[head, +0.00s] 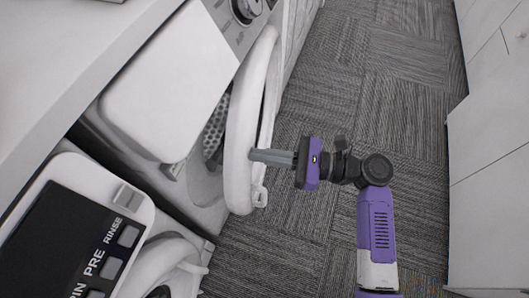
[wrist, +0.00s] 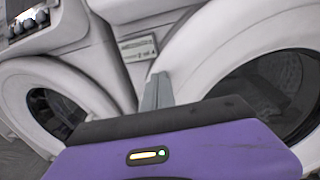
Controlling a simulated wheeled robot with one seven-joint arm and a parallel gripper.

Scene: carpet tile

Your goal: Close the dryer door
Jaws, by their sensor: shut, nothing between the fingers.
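The dryer door (head: 250,125) is a thick white ring seen nearly edge-on in the head view. It stands open, swung out from the white machine's front (head: 165,85), and the perforated drum (head: 214,130) shows in the gap behind it. In the wrist view the door (wrist: 215,40) fills the right side around a dark round window (wrist: 270,95). My gripper (head: 254,155) is shut and empty, its grey fingertips at the door's outer side near the lower end. The fingertips (wrist: 157,82) also show in the wrist view. I cannot tell whether they touch the door.
A second white machine (head: 120,205) with a dark SPIN, PRE, RINSE panel (head: 75,245) stands at lower left; its round door (wrist: 20,75) looks closed. White cabinets (head: 490,190) line the right side. Grey patterned carpet (head: 385,80) lies clear between them.

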